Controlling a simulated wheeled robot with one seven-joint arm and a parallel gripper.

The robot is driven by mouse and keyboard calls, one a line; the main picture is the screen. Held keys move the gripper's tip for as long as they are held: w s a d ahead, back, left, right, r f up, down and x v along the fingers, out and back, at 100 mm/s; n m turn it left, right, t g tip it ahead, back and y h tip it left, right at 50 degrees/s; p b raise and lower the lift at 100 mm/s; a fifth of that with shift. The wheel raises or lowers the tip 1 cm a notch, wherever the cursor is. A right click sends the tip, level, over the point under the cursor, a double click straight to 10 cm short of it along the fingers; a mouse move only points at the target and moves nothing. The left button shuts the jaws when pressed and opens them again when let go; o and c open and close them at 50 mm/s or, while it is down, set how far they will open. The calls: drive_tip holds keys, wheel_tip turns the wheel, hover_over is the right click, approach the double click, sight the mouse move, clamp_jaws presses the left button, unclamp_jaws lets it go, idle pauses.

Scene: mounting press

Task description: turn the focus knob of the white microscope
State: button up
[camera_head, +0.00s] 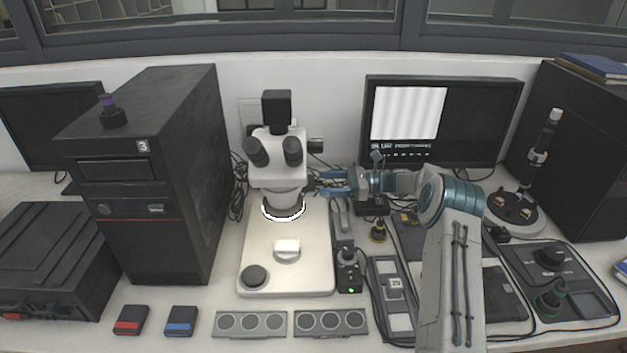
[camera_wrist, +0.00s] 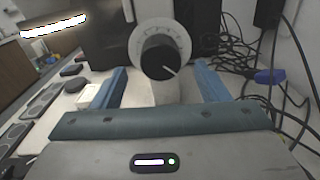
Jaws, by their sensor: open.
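The white microscope (camera_head: 277,160) stands upright at the middle of the bench, with black eyepieces, a lit ring light under its head and a white base. Its black focus knob (camera_wrist: 160,57) shows in the wrist view, with a white pointer line and a pale dial around it. My gripper (camera_head: 313,186) reaches in from the right beside the microscope's head. In the wrist view its blue fingers (camera_wrist: 158,88) are apart, one on each side below the knob, and nothing is held between them. In the head view the knob is hidden or too small to tell.
A black tower case (camera_head: 170,190) stands left of the microscope, and a monitor (camera_head: 480,125) stands behind my arm. A small black control box (camera_head: 349,275) sits right of the base. Cables (camera_wrist: 290,95) hang at the right of the wrist view.

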sight(314, 184)
drive_tip(key=shift+a+p, duration=0.4)
drive_tip(key=shift+a, duration=1.9)
drive_tip(key=c, duration=1)
drive_tip(key=shift+f+b, duration=0.1)
drive_tip(key=shift+b, duration=0.25)
